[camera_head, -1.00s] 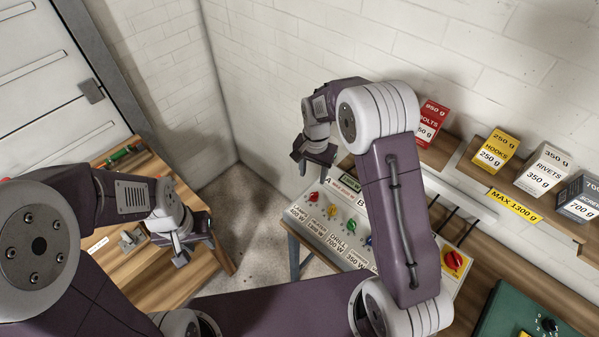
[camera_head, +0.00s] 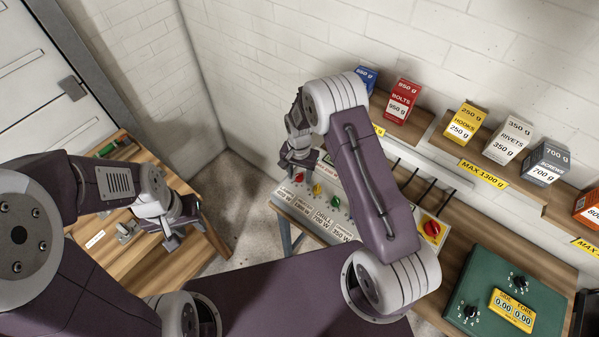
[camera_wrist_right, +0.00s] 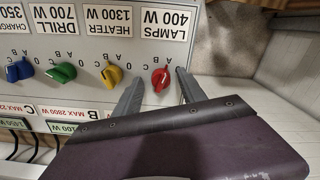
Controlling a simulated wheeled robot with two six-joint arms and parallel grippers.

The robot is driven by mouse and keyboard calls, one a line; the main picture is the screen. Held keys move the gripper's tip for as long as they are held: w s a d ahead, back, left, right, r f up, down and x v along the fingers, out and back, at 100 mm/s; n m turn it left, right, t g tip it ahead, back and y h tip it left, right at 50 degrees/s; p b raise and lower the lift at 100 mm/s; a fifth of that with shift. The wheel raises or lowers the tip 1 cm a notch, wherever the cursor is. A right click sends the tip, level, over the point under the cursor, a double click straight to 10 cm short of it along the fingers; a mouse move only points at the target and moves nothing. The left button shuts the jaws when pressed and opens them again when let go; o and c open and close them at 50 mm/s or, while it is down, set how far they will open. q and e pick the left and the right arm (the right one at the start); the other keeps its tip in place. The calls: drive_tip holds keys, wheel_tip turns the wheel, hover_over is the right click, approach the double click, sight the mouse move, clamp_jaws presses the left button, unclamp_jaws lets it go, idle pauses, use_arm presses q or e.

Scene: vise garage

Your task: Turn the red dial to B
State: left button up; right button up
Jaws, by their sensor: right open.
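The red dial (camera_wrist_right: 160,79), under the LAMPS 400 W label (camera_wrist_right: 166,22), is at the end of the row of dials in the right wrist view. Its bar is slanted; I cannot tell for certain which mark it points to. My right gripper (camera_wrist_right: 158,84) is open, with one fingertip on each side of the dial and visible gaps. In the head view the red dial (camera_head: 299,177) shows just below my right gripper (camera_head: 297,166). My left gripper (camera_head: 176,238) is above the wooden bench at left; I cannot tell its opening.
Yellow (camera_wrist_right: 111,76), green (camera_wrist_right: 62,73) and blue (camera_wrist_right: 19,69) dials sit beside the red one on the pale panel (camera_wrist_right: 215,55). A red knob on a yellow plate (camera_head: 431,229), a green box (camera_head: 500,285) and shelved cartons (camera_head: 463,123) stand further right.

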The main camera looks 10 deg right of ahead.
drive_tip(key=shift+w+a+f, duration=0.1)
drive_tip(key=shift+w, duration=0.05)
drive_tip(key=shift+c, duration=0.9)
clamp_jaws()
drive_tip(key=shift+n, duration=0.4)
drive_tip(key=n+b, duration=0.1)
drive_tip(key=n, duration=0.1)
drive_tip(key=shift+n, duration=0.3)
drive_tip(key=shift+n+b, duration=0.4)
drive_tip(key=shift+n, duration=1.7)
